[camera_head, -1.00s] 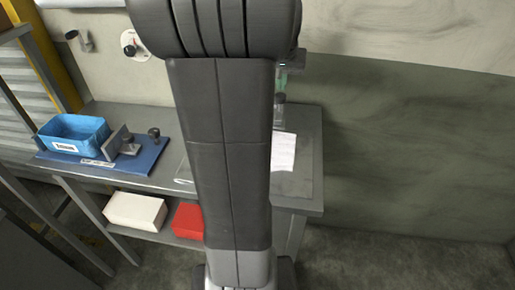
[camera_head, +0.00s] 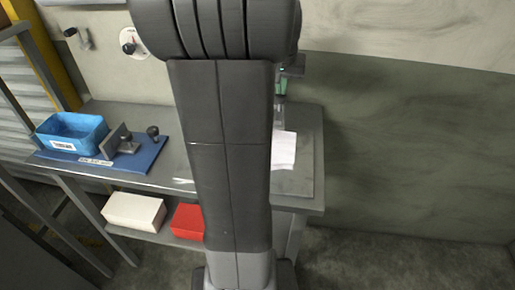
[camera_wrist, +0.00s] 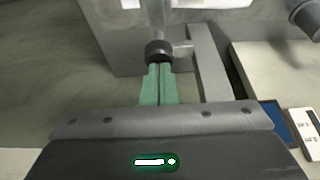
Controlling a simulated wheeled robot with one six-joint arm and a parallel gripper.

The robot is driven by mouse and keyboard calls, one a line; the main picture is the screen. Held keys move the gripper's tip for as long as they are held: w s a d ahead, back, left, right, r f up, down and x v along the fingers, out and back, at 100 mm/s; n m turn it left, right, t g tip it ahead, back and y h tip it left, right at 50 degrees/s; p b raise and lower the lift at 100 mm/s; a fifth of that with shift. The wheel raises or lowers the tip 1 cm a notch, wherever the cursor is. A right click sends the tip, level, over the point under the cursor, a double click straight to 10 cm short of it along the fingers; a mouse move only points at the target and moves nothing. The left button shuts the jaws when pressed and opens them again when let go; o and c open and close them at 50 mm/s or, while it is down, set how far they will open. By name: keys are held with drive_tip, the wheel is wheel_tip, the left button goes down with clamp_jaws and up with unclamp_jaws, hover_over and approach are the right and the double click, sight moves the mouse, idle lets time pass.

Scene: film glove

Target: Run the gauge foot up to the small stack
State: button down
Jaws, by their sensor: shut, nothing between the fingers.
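My gripper (camera_wrist: 158,84) shows in the wrist view as two green fingers pressed together with nothing between them. A dark round collar or knob (camera_wrist: 158,50) on a grey rod shows right at the fingertips; I cannot tell if they touch. In the head view my arm hides most of the gripper; a bit of green finger (camera_head: 282,87) shows above the bench's right part. A blue board (camera_head: 150,154) on the bench's left carries an upright metal plate (camera_head: 115,140) with a small block, and a black knob (camera_head: 153,131). I cannot make out a gauge foot or small stack for sure.
A blue bin (camera_head: 72,146) with a label stands at the board's left. A white paper (camera_head: 284,150) lies on the bench's right part. White (camera_head: 134,212) and red (camera_head: 188,222) boxes sit on the lower shelf. A round dial (camera_head: 132,42) hangs on the wall.

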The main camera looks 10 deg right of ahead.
drive_tip(key=shift+f+b, duration=1.8)
drive_tip(key=shift+f, duration=0.95)
drive_tip(key=shift+r, duration=0.1)
wheel_tip(320, 180, up, 14)
drive_tip(key=p, duration=1.1)
drive_tip(key=shift+p, duration=0.35)
wheel_tip(320, 180, down, 9)
drive_tip(key=b, duration=0.7)
drive_tip(key=shift+f+b, duration=0.2)
drive_tip(key=shift+b, duration=0.15)
drive_tip(key=shift+a+r, duration=0.15)
